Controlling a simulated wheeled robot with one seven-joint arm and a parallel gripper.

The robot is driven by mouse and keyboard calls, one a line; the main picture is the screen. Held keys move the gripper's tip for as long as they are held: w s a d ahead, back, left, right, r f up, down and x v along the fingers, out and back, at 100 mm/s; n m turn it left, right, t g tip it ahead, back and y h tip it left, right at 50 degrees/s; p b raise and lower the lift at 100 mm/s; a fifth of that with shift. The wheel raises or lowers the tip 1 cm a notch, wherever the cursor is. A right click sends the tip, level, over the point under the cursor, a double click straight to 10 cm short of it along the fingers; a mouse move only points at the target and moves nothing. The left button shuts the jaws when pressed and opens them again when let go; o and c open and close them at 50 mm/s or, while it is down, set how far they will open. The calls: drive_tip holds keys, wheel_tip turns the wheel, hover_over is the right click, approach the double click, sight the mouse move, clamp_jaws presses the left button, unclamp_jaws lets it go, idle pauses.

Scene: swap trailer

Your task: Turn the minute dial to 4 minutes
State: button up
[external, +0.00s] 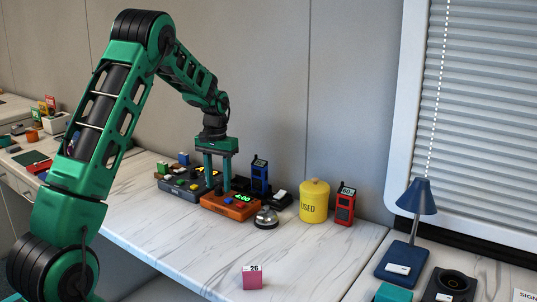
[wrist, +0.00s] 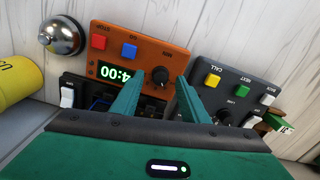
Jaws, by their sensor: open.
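The orange timer box (external: 232,212) stands on the white marble-look counter under my gripper (external: 217,187). In the wrist view the box (wrist: 180,55) appears upside down, with a green display (wrist: 114,73) reading 4:00. The black minute dial (wrist: 160,75) sits beside the display, with a red button (wrist: 99,42) and a blue button (wrist: 130,50) on the same face. My gripper (wrist: 160,84) is open. Its green fingers are on either side of the dial, with visible gaps, and I cannot tell their height above it. The dial is hidden in the external view.
A grey button panel (wrist: 222,90) lies close beside the timer. A silver bell (external: 266,219), a yellow canister (external: 314,203), a red handheld device (external: 345,206) and a blue one (external: 260,176) stand nearby. The front counter is mostly clear around a pink number block (external: 252,280).

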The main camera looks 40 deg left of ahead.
sight(219, 187)
wheel_tip(219, 187, up, 10)
drive_tip(key=shift+f, duration=0.2)
drive_tip(key=shift+d, duration=0.1)
drive_tip(key=s+d+r+m+h, duration=0.15)
drive_tip(key=s+d+r, duration=0.25)
drive_tip(key=s+d, duration=0.6)
drive_tip(key=s+d+r+m+y, duration=0.1)
drive_tip(key=s+d+r+m, duration=0.25)
drive_tip(key=s+d, duration=0.6)
drive_tip(key=s+d+f+m, duration=0.1)
drive_tip(key=s+d, duration=0.3)
drive_tip(key=s, duration=0.9)
drive_tip(key=s+d+f+m, duration=0.2)
drive_tip(key=s+d+f, duration=0.1)
drive_tip(key=s, duration=1)
drive_tip(key=shift+d+f, duration=0.15)
drive_tip(key=shift+d, duration=0.65)
drive_tip(key=shift+w, duration=0.15)
